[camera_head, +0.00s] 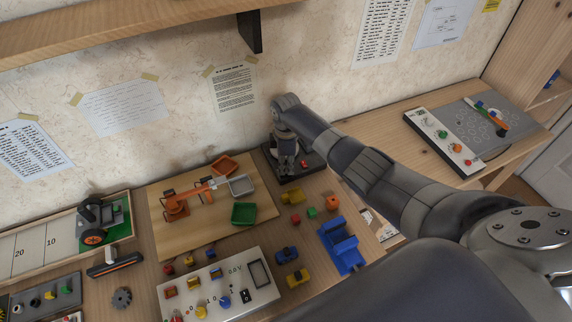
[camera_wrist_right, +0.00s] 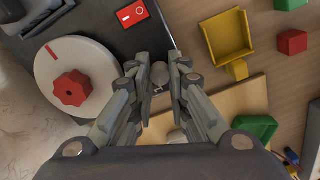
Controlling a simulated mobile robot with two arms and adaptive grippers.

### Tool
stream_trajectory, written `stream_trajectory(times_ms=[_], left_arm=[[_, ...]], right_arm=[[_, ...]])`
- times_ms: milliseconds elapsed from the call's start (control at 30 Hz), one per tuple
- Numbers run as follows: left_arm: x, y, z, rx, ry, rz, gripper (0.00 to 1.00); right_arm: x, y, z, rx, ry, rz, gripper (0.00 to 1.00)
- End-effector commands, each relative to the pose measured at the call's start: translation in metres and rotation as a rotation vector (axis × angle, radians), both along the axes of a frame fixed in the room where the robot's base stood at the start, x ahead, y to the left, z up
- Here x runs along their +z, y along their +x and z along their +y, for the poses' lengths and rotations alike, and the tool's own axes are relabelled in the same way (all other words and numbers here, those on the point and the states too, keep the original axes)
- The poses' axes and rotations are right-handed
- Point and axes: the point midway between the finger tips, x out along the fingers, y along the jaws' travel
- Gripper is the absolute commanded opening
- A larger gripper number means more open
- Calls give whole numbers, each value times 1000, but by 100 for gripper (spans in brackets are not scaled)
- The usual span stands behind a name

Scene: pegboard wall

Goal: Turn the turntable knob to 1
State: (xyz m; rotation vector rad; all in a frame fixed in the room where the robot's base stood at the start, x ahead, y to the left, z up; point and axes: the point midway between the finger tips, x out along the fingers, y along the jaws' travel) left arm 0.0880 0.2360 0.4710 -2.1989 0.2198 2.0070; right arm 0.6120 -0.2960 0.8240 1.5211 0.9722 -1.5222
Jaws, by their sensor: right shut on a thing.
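The turntable is a black base (camera_wrist_right: 92,22) with a white disc (camera_wrist_right: 105,70) that carries a red lobed piece (camera_wrist_right: 72,88) and a short red mark near its rim. A red switch (camera_wrist_right: 132,12) sits on the base. A small grey round knob (camera_wrist_right: 159,76) lies between the fingertips of my right gripper (camera_wrist_right: 158,72), which is shut on it. In the head view, my right gripper (camera_head: 286,155) points down over the black base (camera_head: 307,168) and hides the knob and much of the disc. I cannot read any number at the knob. My left gripper is not in view.
A wooden board with an orange toy crane (camera_head: 180,205) stands left of the turntable. A yellow piece (camera_head: 291,197), small blocks and a blue toy (camera_head: 340,245) lie in front. A white panel (camera_head: 218,290) with knobs is nearer. The patterned wall is close behind.

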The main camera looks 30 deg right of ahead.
Motion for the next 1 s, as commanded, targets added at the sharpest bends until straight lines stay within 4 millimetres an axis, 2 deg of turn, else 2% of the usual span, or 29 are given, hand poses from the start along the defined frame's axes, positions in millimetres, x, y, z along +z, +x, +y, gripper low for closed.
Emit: stream_trajectory(times_ms=[233, 267, 333, 367, 767, 867, 1000], left_arm=[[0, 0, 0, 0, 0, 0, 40], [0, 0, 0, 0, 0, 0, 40], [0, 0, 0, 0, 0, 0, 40], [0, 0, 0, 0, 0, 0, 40], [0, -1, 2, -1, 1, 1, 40], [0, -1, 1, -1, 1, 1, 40], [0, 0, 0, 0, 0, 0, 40]], right_arm=[[1, 1, -1, 0, 0, -3, 0], [1, 1, -1, 0, 0, -3, 18], [1, 1, 0, 0, 0, -3, 34], [1, 1, 0, 0, 0, -3, 38], [4, 1, 0, 0, 0, -2, 38], [14, 1, 0, 1, 0, -4, 38], [39, 2, -1, 0, -1, -6, 38]])
